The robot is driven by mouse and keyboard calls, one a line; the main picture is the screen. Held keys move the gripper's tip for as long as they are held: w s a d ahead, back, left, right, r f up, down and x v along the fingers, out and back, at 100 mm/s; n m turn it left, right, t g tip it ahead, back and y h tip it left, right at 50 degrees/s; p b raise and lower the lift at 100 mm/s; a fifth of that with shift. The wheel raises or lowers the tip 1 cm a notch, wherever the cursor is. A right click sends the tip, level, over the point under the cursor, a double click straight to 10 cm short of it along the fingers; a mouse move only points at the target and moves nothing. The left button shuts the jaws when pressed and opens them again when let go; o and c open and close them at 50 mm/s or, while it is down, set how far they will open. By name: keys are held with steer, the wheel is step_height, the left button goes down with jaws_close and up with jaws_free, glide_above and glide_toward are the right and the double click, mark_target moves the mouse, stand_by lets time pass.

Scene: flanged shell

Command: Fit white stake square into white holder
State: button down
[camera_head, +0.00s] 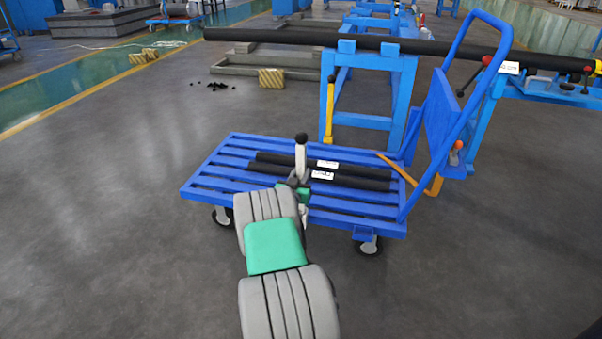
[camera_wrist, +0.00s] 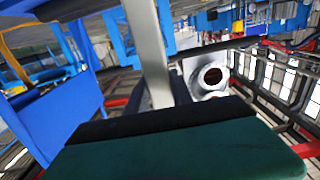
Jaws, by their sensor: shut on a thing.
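A white stake (camera_head: 301,158) with a black ball on top stands upright in my gripper (camera_head: 299,184), above the blue cart. My gripper is shut on it, and a short length of the stake shows below the grip. In the wrist view the stake (camera_wrist: 149,55) is a pale, slightly tilted bar crossing the upper middle. A light grey plate with a round, dark-centred ring (camera_wrist: 208,77) shows just right of the stake there. I cannot tell whether it is the white holder. I cannot pick out the white holder in the head view.
The blue slatted cart (camera_head: 213,170) carries two black tubes (camera_head: 350,182) with white labels. Its handle (camera_head: 505,42) rises at right. Behind it, a blue stand (camera_head: 343,75) bears a long black pipe (camera_head: 270,36). A yellow post (camera_head: 329,112) stands there. Floor left is open.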

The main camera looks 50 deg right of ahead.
steer(key=c, duration=1)
jaws_free()
steer(key=shift+f, duration=0.2)
steer(key=shift+c, duration=0.2)
steer(key=shift+f, duration=0.15)
steer(key=p+v, duration=0.2)
steer(key=v, duration=0.5)
steer(key=shift+s+a, duration=0.2)
steer(key=shift+a, duration=0.2)
